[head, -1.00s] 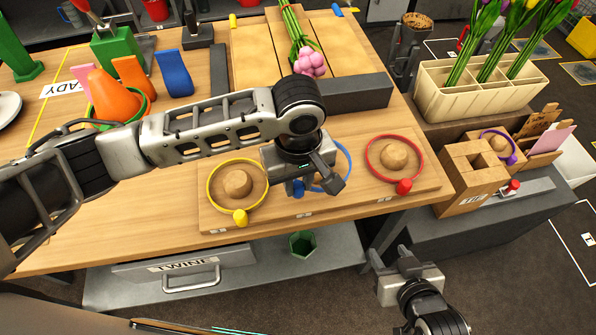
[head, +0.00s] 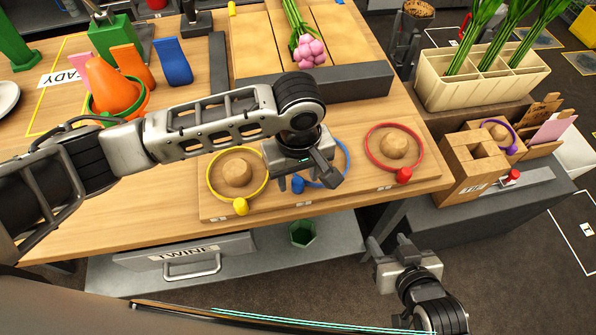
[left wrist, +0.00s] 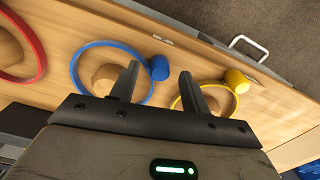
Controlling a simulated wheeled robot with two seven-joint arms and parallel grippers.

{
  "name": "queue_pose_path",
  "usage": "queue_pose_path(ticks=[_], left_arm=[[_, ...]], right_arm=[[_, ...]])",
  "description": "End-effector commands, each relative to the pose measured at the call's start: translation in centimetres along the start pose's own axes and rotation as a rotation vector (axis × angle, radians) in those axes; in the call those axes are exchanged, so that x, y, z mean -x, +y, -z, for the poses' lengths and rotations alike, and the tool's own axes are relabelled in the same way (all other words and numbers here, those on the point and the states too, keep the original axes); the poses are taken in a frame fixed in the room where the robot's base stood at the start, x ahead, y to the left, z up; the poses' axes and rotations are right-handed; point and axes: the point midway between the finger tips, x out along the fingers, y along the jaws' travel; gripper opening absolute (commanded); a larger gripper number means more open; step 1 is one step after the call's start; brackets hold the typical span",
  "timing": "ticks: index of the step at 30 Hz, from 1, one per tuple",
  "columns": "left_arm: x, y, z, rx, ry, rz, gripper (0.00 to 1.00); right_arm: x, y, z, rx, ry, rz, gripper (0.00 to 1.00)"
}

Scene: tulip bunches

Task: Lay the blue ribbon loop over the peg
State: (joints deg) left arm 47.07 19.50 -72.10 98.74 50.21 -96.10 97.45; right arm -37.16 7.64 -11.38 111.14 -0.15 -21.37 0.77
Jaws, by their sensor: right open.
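The blue ribbon loop (head: 348,160) lies on the wooden board, partly hidden by my left gripper (head: 307,181) in the head view. In the left wrist view the loop (left wrist: 76,68) lies around a round wooden knob (left wrist: 104,77). Its blue end piece (left wrist: 158,68) appears between the two spread fingers of my left gripper (left wrist: 160,71). The fingers are open above the board and do not visibly grip it. My right gripper (head: 389,243) is open and empty, in front of the bench. I cannot tell which peg the task means.
A yellow loop (head: 211,165) and a red loop (head: 422,150) lie around knobs either side of the blue one. A purple loop (head: 514,135) surrounds a knob on the right-hand stand. A dark block (head: 340,84) and pink tulips (head: 308,50) are behind the board.

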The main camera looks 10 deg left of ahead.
Motion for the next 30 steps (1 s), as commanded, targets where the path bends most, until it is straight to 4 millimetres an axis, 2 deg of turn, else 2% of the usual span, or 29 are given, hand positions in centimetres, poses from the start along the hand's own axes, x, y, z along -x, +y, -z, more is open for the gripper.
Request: queue_pose_path(ticks=[5, 8, 21, 25, 30], left_arm=[[0.7, 0.1, 0.0, 0.000, 0.001, -0.001, 0.47], [2.1, 0.1, 0.0, -0.001, 0.000, -0.003, 0.47], [12.5, 0.1, 0.1, -0.002, 0.006, -0.004, 0.47], [14.5, 0.0, 0.1, -0.001, 0.006, -0.002, 0.47], [15.8, 0.0, 0.0, 0.000, 0.002, 0.000, 0.47]], right_arm=[[-0.1, 0.0, -0.1, 0.000, -0.001, 0.000, 0.47], [-0.1, 0.0, -0.2, 0.000, -0.001, 0.000, 0.47], [0.0, 0.0, -0.1, 0.000, -0.002, 0.000, 0.47], [-0.1, 0.0, -0.1, 0.000, -0.001, 0.000, 0.47], [-0.1, 0.0, -0.1, 0.000, 0.000, 0.000, 0.47]])
